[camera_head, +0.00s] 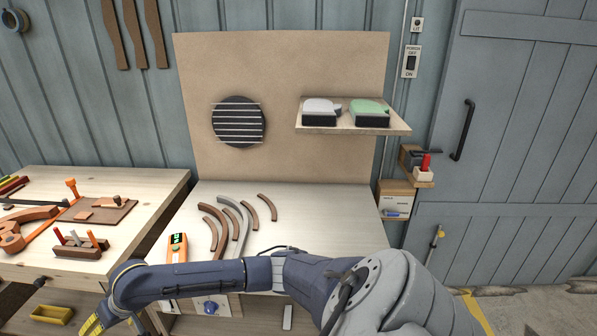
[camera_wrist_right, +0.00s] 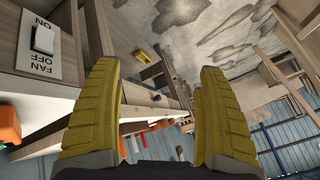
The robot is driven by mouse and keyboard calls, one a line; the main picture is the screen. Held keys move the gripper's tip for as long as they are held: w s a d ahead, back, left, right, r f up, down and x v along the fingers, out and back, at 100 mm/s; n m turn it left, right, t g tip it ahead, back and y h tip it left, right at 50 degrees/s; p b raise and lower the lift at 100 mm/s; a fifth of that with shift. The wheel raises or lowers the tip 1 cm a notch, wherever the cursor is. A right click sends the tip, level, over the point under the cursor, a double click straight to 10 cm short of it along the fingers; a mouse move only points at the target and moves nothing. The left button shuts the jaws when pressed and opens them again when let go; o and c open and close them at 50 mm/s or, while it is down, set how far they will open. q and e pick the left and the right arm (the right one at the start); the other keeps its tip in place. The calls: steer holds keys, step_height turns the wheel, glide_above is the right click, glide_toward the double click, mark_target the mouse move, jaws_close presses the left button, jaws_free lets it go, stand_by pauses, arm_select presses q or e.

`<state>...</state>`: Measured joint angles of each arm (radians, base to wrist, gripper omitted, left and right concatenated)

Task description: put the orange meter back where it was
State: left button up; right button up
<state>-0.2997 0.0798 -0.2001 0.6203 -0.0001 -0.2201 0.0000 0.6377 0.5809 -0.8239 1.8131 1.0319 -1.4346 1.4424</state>
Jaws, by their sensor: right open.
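The orange meter (camera_head: 177,247) has a small dark display with green digits. It is at the front left of the pale middle bench, beside the curved pieces, and my arm crosses just in front of its lower end. My right gripper (camera_head: 92,325) is low at the bottom left of the head view, partly cut off, below and left of the meter and apart from it. In the right wrist view its yellow fingers (camera_wrist_right: 158,110) are spread with nothing between them. An orange patch at that view's left edge is too cropped to identify. My left gripper is not in view.
Several curved strips (camera_head: 243,213) lie on the middle bench (camera_head: 320,215), whose right part is clear. A shelf (camera_head: 350,130) holds two devices. The left bench (camera_head: 120,215) holds tools. A fan switch (camera_wrist_right: 42,40) is close to my right gripper's fingers.

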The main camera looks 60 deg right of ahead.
steer(key=s+a+f+n+t+y, duration=0.1)
steer(key=s+a+n+t+y, duration=0.1)
steer(key=a, duration=0.4)
steer(key=s+d+f+h, duration=0.1)
steer(key=s+d+f, duration=0.15)
steer(key=f, duration=0.55)
steer(key=s+d+f+h, duration=0.1)
steer(key=d+f, duration=0.2)
steer(key=f, duration=0.6)
steer(key=s+d+f+h, duration=0.1)
steer(key=s+d+f, duration=0.15)
steer(key=f, duration=0.55)
steer(key=s+d+f+g+h, duration=0.1)
steer(key=s+d+f+g, duration=0.3)
steer(key=s+f, duration=1.05)
steer(key=s+d+f+n+g, duration=0.1)
steer(key=s+f, duration=0.4)
steer(key=s, duration=0.8)
steer(key=s+d+f+n+g+h, duration=0.1)
steer(key=s+f, duration=0.5)
steer(key=s, duration=0.6)
steer(key=s+d+f+n+g, duration=0.1)
steer(key=s+f, duration=0.5)
steer(key=s, duration=0.7)
steer(key=shift+s+d+f+n, duration=0.25)
steer(key=shift+s+n, duration=0.1)
steer(key=shift+n, duration=0.05)
